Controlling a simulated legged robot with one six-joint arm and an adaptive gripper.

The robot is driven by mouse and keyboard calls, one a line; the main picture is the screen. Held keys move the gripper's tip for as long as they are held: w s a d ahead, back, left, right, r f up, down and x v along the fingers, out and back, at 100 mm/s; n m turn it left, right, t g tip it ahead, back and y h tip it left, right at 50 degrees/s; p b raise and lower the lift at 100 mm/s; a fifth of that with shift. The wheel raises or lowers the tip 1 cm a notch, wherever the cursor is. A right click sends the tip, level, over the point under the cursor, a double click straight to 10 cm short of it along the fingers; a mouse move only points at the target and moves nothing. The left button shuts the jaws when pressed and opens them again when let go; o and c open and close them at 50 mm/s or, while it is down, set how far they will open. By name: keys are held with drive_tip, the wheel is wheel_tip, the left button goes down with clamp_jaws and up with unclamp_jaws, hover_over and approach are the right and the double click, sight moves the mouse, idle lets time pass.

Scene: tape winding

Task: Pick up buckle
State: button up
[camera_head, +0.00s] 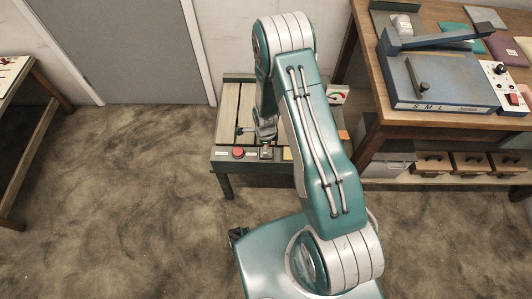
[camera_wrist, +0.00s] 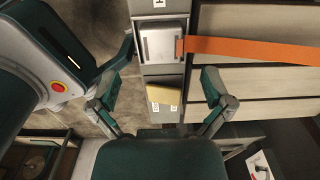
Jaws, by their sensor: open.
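A silver metal piece that looks like the buckle (camera_wrist: 161,43) sits in a grey holder marked "H" in the wrist view. An orange strap (camera_wrist: 250,49) runs from its right side across the slatted table top. My gripper (camera_wrist: 168,65) is open, with one finger on each side of the grey holder and nothing gripped. A tan block (camera_wrist: 164,94) lies nearer my palm on the same grey strip. In the head view my gripper (camera_head: 265,131) is over the front part of the small table; the buckle cannot be made out there.
The small slatted table (camera_head: 232,105) has a red button (camera_head: 238,153) at its front edge. A wooden workbench (camera_head: 368,97) with a blue machine (camera_head: 440,82) stands at right, with drawers below. Another table (camera_head: 35,125) is at far left. The floor between is clear.

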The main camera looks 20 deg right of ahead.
wheel_tip(320, 180, down, 5)
drive_tip(key=shift+w+d+r, duration=0.1)
drive_tip(key=c, duration=1.2)
